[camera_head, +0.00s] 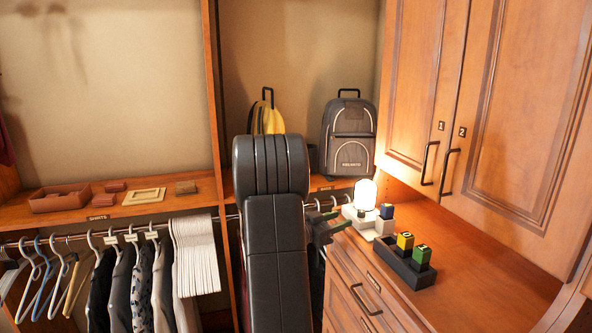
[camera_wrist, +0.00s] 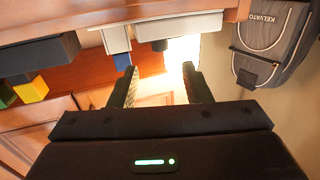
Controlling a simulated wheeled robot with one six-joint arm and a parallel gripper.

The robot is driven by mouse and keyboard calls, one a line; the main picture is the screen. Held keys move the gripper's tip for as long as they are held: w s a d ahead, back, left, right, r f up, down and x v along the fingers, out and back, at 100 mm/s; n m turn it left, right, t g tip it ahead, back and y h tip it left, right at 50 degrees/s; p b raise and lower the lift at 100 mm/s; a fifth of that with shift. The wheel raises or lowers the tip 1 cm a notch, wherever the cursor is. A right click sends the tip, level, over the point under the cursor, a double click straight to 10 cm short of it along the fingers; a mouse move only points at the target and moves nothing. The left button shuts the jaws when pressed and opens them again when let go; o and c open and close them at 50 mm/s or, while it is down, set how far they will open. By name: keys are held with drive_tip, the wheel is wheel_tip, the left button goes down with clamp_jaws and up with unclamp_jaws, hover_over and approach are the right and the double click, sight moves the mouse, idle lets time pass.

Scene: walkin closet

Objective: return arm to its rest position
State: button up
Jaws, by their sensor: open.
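My arm rises in the middle of the head view, and its dark links hide part of the shelf and closet behind it. My gripper (camera_head: 328,226) shows just right of the arm, near the left edge of the wooden counter. In the wrist view my gripper (camera_wrist: 159,72) is open, with its two fingers apart and nothing seen held between them. The wrist picture looks upside down. A glowing lamp (camera_wrist: 182,52) appears beyond the fingertips there. In the head view the lamp (camera_head: 365,192) stands on the counter, to the right of my gripper.
The counter (camera_head: 478,265) bears a dark tray (camera_head: 393,262) with yellow and green blocks and a white stand with a blue block (camera_head: 386,211). A grey backpack (camera_head: 349,137) sits on the shelf behind. Cabinet doors (camera_head: 520,130) overhang at right. Hanging clothes (camera_head: 140,280) fill the left.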

sight(359, 214)
drive_tip(key=x, duration=0.7)
drive_tip(key=shift+w+d+f+p, duration=0.15)
drive_tip(key=shift+w+d+p, duration=0.05)
drive_tip(key=shift+d+p, duration=0.15)
drive_tip(key=shift+f+n+t+y+b, duration=0.1)
drive_tip(key=shift+n+t+y+b, duration=0.4)
drive_tip(key=shift+n+t+b, duration=0.15)
drive_tip(key=shift+s+n+t+y+b, duration=0.3)
drive_tip(key=shift+n+t+y+b, duration=0.25)
drive_tip(key=shift+t+b, duration=0.3)
drive_tip(key=n+t+y+b, duration=0.1)
drive_tip(key=b, duration=0.1)
drive_tip(key=n+t+y+b, duration=0.1)
drive_tip(key=b, duration=0.1)
drive_tip(key=shift+s+d+y, duration=0.1)
drive_tip(key=shift+d+y, duration=0.15)
drive_tip(key=shift+y, duration=0.1)
drive_tip(key=s+a+n+g+y+p, duration=0.1)
drive_tip(key=s+a+n+y+p, duration=0.2)
drive_tip(key=s, duration=0.8)
drive_tip(key=s+a+n+g+y+p, duration=0.1)
drive_tip(key=s+a+n+y+p, duration=0.1)
drive_tip(key=s+a+y, duration=0.5)
drive_tip(key=shift+s+a+r+n+p, duration=0.35)
drive_tip(key=shift+s+a+p, duration=0.4)
drive_tip(key=shift+s+a, duration=1.95)
drive_tip(key=shift+a, duration=0.1)
